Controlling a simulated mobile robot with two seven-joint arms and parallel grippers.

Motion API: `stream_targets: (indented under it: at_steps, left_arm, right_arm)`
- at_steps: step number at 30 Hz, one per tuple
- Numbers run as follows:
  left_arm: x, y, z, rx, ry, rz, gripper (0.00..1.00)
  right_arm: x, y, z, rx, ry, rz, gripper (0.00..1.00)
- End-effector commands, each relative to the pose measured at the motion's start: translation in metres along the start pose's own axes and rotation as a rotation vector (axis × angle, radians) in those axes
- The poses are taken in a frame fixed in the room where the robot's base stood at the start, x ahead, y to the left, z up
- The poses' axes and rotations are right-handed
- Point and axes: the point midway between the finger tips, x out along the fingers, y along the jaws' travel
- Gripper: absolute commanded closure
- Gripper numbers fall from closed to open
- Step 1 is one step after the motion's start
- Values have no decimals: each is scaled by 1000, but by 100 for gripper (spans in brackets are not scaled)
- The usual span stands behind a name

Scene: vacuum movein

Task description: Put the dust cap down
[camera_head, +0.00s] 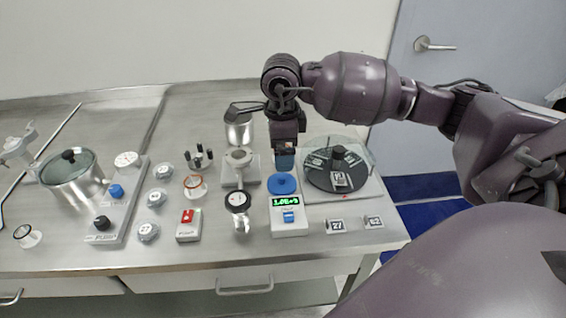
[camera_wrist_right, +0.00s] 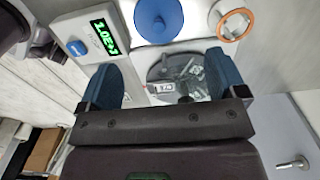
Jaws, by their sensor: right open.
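A blue round cap with a small central knob (camera_head: 282,184), which looks like the dust cap, lies flat on a pale surface behind the gauge box. It also shows at the top of the right wrist view (camera_wrist_right: 158,20), beyond the fingertips and apart from them. My right gripper (camera_head: 285,162) points down just behind the cap in the head view. In the wrist view its two blue fingers (camera_wrist_right: 163,82) are wide apart with nothing held between them. My left gripper is not in view.
The gauge box (camera_head: 289,216) has a lit green display. A clear-covered dark disc (camera_head: 338,170) stands right of the gripper. A metal stand (camera_head: 239,160), a black-topped fitting (camera_head: 238,202) and a red-switch box (camera_head: 189,225) stand to the left. A lidded pot (camera_head: 72,172) is far left.

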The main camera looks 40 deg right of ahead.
Motion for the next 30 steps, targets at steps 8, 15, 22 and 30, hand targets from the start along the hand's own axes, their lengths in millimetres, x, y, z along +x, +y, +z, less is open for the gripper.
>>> stream_targets:
  at_steps: [8, 15, 22, 30]
  left_arm:
    - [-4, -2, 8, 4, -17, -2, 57]
    - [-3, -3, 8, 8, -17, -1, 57]
    - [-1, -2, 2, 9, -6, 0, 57]
    - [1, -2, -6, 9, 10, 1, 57]
  right_arm:
    - [-28, 0, 0, -1, -1, -2, 10]
    - [-30, 0, 0, 0, 0, 1, 10]
    - [-30, 0, 0, 0, 0, 0, 10]
    - [-30, 0, 0, 0, 0, 0, 10]
